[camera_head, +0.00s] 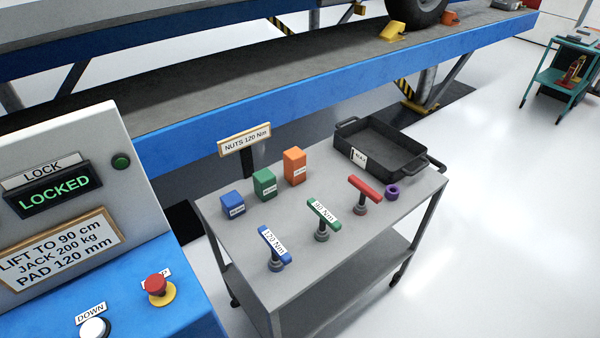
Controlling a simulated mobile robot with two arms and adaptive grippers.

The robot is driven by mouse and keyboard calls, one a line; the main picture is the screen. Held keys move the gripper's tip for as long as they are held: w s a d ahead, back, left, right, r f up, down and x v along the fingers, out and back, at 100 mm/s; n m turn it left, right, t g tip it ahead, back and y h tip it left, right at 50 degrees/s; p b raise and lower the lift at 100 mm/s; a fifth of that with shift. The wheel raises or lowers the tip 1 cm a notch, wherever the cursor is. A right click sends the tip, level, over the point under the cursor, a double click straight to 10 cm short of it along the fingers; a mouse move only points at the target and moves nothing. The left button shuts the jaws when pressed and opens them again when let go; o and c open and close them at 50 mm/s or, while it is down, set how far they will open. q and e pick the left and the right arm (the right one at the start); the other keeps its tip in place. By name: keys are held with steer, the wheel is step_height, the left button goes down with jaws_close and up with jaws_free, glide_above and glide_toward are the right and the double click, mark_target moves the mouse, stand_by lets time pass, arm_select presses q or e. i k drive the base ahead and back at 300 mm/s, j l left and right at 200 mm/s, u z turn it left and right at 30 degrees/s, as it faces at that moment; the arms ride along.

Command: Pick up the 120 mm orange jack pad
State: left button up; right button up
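The orange jack pad (295,167) is an upright block on the grey cart (335,250), at the back of its top. It is the tallest of three blocks in a row and has a small white label on its front, too small to read. A green block (264,183) stands just left of it and a shorter blue block (232,204) stands further left. Neither of my grippers shows in the head view.
A black tray (345,131) sits at the cart's back right. T-handled blue (275,244), green (324,214) and red (365,188) tools stand in front. A sign (244,140) reads "NUTS 120 Nm". A control panel (60,190) reading "LOCKED" and a blue lift (250,110) border the cart.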

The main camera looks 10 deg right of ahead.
mark_target(294, 159)
steer(key=i+l+u, duration=0.15)
steer(key=l+u, duration=0.15)
steer(key=l, duration=0.45)
steer(key=l+u, duration=0.35)
steer(key=l, duration=0.4)
